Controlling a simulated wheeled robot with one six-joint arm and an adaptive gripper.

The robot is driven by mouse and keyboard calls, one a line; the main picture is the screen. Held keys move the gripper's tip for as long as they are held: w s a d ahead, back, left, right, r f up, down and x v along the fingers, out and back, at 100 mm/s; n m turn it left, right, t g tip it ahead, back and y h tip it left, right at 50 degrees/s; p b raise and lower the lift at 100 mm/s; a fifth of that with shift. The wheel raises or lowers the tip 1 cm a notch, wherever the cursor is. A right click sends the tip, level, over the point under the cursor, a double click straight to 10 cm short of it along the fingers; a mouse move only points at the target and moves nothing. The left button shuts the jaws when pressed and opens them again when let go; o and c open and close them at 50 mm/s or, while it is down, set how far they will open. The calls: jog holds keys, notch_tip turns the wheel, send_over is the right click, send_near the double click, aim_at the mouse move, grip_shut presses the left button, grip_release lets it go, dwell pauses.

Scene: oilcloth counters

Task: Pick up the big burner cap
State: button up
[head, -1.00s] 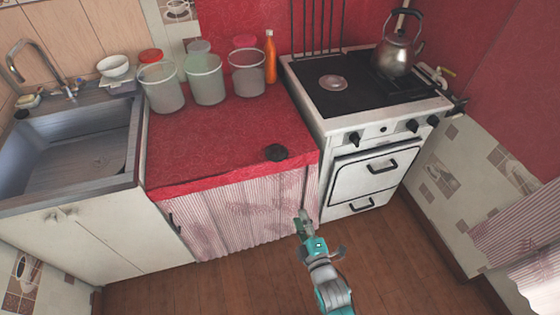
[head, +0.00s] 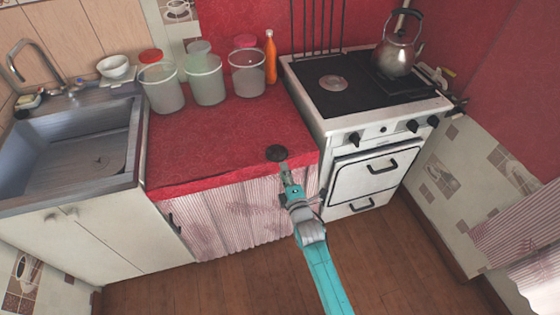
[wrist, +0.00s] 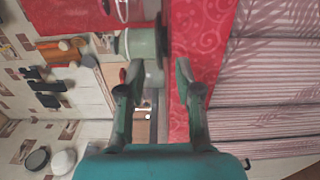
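The burner cap (head: 276,153) is a flat black disc lying on the red oilcloth near the counter's front edge, right of the middle. My gripper (head: 285,168) is just in front of the counter edge, close to the cap and slightly right of it. In the wrist view my gripper (wrist: 154,76) is open, with its two fingers apart and nothing between them. A thin dark shape (wrist: 159,40) ahead of the fingers looks like the cap seen edge-on. I cannot tell from these views whether a finger touches it.
The red counter (head: 225,140) is clear around the cap. Jars (head: 205,80) and an orange bottle (head: 270,58) stand at its back. The stove (head: 340,120) with a kettle (head: 396,52) and another burner disc (head: 333,82) is at right; the sink (head: 75,160) is at left.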

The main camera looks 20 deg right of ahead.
aim_at(280, 161)
jog(key=shift+w, duration=2.4)
grip_shut()
jog(key=shift+r, duration=1.3)
jog(key=s+r, duration=0.2)
jog(key=s, duration=0.5)
jog(key=s+r, duration=0.3)
jog(key=s, duration=0.4)
